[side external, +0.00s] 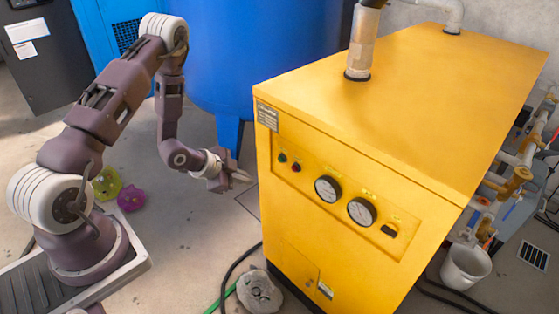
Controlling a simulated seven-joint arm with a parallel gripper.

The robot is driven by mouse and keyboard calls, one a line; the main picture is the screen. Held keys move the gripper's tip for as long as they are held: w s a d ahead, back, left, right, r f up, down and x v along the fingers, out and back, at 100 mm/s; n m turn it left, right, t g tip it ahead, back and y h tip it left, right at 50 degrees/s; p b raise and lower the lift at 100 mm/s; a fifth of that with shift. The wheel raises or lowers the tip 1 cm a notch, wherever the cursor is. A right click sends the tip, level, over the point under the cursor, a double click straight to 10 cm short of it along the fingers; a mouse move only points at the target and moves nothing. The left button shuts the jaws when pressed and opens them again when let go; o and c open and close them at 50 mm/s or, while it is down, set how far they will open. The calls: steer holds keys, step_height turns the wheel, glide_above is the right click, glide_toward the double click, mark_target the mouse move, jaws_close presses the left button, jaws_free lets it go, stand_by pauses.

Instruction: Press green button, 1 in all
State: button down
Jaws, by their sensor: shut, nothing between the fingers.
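The green button (282,157) is a small round button on the front panel of the yellow cabinet (365,110), at the panel's upper left. A red button (296,167) sits just to its right and a little lower. My gripper (246,177) is shut and empty. In the picture it is to the left of the panel and slightly lower than the green button, with its fingers pointing right toward the cabinet. It appears apart from the button; the exact gap in depth cannot be told.
Two round gauges (328,188) and a dark switch (389,230) are on the same panel. A blue tank (260,60) stands behind my arm. A grey stone-like object (260,294) and hoses lie on the floor by the cabinet. A white bucket (466,267) stands at right.

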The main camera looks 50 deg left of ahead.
mark_target(281, 160)
steer(key=w, duration=0.9)
stand_by(2.0)
steer(key=shift+w, duration=0.35)
steer(key=shift+w, duration=0.5)
stand_by(0.5)
steer(key=shift+s, duration=0.9)
